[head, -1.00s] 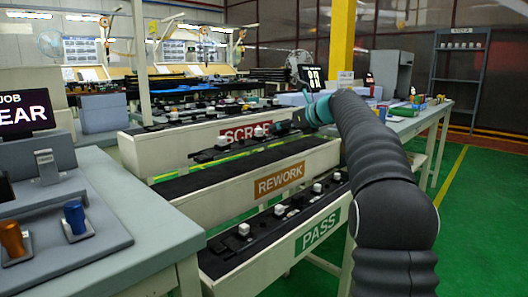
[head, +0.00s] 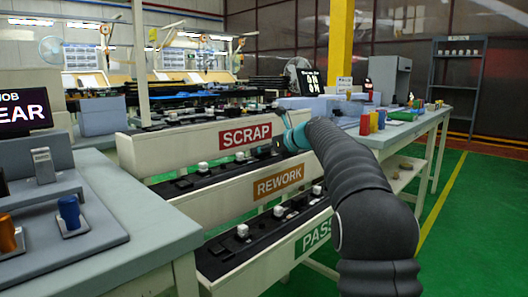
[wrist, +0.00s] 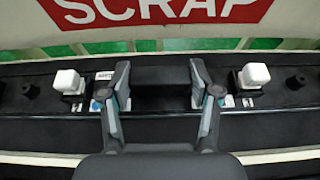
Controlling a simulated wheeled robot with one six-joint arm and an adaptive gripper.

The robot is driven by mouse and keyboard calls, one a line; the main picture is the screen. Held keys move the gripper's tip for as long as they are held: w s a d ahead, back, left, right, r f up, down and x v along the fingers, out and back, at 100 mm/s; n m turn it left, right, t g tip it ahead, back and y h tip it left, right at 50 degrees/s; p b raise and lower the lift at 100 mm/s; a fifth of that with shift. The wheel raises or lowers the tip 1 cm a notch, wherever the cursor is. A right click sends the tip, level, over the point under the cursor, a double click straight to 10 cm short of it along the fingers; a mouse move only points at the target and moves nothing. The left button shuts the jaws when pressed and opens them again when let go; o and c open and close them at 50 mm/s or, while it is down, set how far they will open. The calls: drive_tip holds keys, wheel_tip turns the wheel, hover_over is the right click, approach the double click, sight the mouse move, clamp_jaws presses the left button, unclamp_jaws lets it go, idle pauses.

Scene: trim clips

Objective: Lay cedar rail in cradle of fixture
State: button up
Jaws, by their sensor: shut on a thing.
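My gripper (wrist: 160,93) is shut on the dark middle of a long black rail (wrist: 260,100) with white blocks along it. The rail lies lengthwise below the SCRAP panel, over the black REWORK tray. In the head view the rail (head: 203,168) runs along that tray, low and level; I cannot tell whether it rests on it. My gripper (head: 277,150) is partly hidden behind my arm there. No label names the rail cedar. I cannot identify the fixture's cradle with certainty.
The SCRAP panel (head: 245,135) stands behind the rail, and the REWORK panel (head: 278,182) in front. The PASS row (head: 242,231) holds another rail with white blocks. A grey bench (head: 120,225) with blue and orange cylinders is at left. Green floor is clear at right.

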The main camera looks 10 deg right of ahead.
drive_tip(key=shift+f, duration=0.1)
drive_tip(key=o, duration=1.4)
drive_tip(key=shift+o, duration=0.2)
drive_tip(key=v, duration=1.2)
